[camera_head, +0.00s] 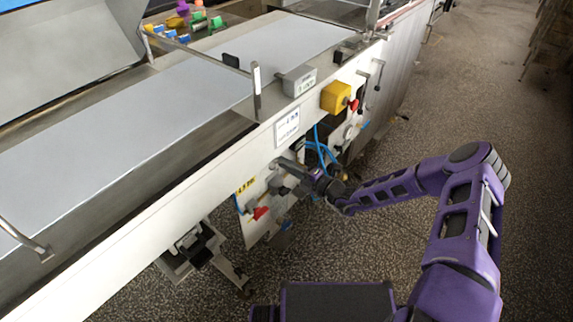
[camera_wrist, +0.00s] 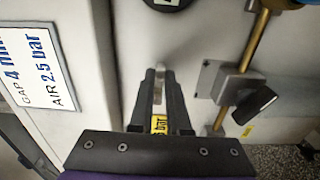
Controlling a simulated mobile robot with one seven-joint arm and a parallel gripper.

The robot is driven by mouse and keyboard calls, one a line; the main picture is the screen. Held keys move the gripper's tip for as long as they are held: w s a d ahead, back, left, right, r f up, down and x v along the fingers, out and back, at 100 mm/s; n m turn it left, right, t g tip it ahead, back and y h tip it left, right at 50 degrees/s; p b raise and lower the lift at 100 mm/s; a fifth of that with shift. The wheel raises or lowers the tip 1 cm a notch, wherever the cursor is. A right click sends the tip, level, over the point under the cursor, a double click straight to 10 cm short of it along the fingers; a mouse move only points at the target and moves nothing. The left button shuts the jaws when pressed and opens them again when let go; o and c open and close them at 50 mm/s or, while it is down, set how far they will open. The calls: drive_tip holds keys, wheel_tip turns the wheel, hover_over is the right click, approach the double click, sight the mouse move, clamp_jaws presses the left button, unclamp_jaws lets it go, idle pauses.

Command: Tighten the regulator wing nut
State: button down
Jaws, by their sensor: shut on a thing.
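In the wrist view, the two dark fingers of my gripper (camera_wrist: 160,78) reach toward a white panel and are shut on a small pale metal piece (camera_wrist: 160,69), which looks like the wing nut. Most of it is hidden between the fingertips, so its wings and angle cannot be made out. A yellow label with "bar" (camera_wrist: 159,124) shows between the fingers. In the head view, my gripper (camera_head: 284,165) is at the front panel of the machine, under the white sign (camera_head: 287,127); the nut is too small to make out there.
Right of my fingers, a grey block with a black handle (camera_wrist: 262,103) sits by a brass rod (camera_wrist: 257,40). A dark round part (camera_wrist: 167,3) is above. A "GAP 4 mm, AIR 2.5 bar" sign (camera_wrist: 32,62) is left. A yellow box (camera_head: 336,97) and blue hoses (camera_head: 321,150) are near my wrist.

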drive_tip(key=shift+f, duration=0.1)
drive_tip(key=c, duration=0.9)
unclamp_jaws()
drive_tip(key=p+v, duration=0.1)
drive_tip(key=v, duration=1.6)
drive_tip(key=shift+s+d, duration=0.2)
